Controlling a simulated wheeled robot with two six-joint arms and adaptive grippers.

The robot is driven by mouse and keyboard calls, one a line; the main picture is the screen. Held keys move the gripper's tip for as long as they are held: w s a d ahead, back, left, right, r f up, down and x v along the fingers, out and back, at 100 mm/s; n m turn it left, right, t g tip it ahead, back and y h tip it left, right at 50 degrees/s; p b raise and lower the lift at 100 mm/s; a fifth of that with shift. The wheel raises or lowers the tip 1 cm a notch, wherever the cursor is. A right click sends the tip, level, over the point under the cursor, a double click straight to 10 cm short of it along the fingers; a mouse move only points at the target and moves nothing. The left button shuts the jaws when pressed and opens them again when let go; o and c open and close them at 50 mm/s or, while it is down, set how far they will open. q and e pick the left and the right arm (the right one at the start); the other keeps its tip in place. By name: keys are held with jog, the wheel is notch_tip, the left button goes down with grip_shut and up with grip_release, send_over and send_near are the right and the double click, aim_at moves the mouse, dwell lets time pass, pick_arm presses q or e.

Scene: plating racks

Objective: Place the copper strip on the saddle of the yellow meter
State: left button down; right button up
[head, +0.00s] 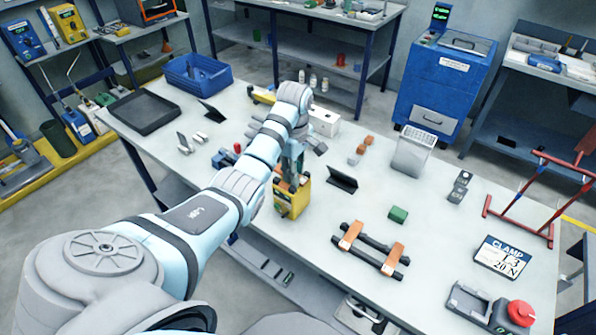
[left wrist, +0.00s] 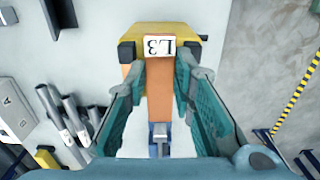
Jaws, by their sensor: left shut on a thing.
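The yellow meter (head: 292,200) stands on the table near its front edge. My left gripper (head: 291,172) is right above it, pointing down. In the left wrist view the gripper (left wrist: 160,100) is shut on an orange copper strip (left wrist: 158,88) with a white L3 label (left wrist: 160,47). The yellow meter top (left wrist: 185,30) shows directly beyond the strip, with dark blocks at its sides. I cannot tell whether the strip touches the saddle. Two more copper strips (head: 351,236) (head: 393,258) lie across a black rack (head: 372,247). My right gripper is not in view.
A sign card (head: 502,257) reads CLAMP L3 20 N. A red frame (head: 530,195) is at the right edge. A black tray (head: 145,110) lies at the left.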

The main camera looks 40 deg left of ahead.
pick_arm(q)
jog(key=shift+s+d+f, duration=0.45)
jog(key=shift+f, duration=0.15)
jog(key=c, duration=1.4)
grip_release()
jog(key=shift+s, duration=0.1)
jog(key=shift+o, duration=0.2)
jog(key=shift+w+a+f, duration=0.25)
jog(key=shift+a, duration=0.1)
jog(key=shift+d+r, duration=0.1)
jog(key=shift+r, duration=0.05)
jog(key=shift+w+r, duration=0.15)
jog(key=shift+w, duration=0.05)
